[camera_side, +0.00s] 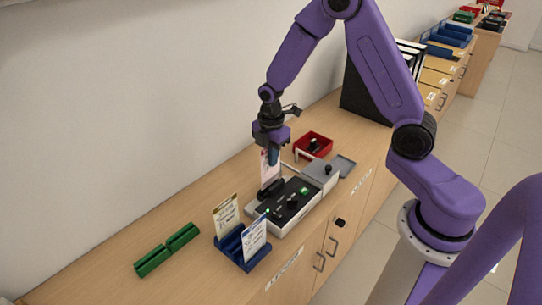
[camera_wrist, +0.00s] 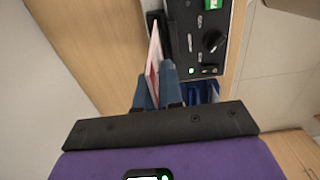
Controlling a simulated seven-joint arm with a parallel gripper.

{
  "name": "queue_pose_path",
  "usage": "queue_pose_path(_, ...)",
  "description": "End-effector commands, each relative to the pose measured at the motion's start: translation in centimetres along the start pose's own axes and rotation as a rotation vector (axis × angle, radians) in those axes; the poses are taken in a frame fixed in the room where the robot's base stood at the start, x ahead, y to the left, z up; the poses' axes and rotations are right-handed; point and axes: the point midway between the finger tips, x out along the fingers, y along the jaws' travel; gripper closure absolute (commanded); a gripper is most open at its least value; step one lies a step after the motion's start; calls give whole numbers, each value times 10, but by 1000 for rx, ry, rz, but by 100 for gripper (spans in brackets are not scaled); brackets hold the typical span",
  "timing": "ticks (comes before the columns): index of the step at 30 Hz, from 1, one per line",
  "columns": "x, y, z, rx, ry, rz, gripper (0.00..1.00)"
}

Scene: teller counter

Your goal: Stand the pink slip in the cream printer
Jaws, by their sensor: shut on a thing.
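My gripper (camera_side: 272,155) points down and is shut on the pink slip (camera_side: 268,170), which hangs upright below the fingers. In the wrist view the slip (camera_wrist: 153,62) shows nearly edge-on between the blue fingers (camera_wrist: 158,88). The cream printer (camera_side: 280,229) lies below, with a black top panel, green buttons and a raised black slot piece (camera_side: 271,189) at its back left. The slip's lower edge is at or just above this slot piece; I cannot tell whether it is inside. The printer panel (camera_wrist: 205,45) is right of the slip in the wrist view.
A blue holder (camera_side: 243,259) with a yellow and a white-blue slip stands in front of the printer. A green slotted holder (camera_side: 167,250) is at the left. A red tray (camera_side: 326,139) with a black-handled item is behind the printer. The wall runs along the counter's back.

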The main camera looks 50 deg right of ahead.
Motion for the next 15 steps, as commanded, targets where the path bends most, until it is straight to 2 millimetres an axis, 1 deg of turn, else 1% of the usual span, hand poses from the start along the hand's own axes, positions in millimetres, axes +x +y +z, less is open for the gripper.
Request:
queue_pose_path(5, 1, 0, 0, 0, 0, -1, 100)
queue_pose_path(15, 11, 0, 0, 0, 0, -1, 100)
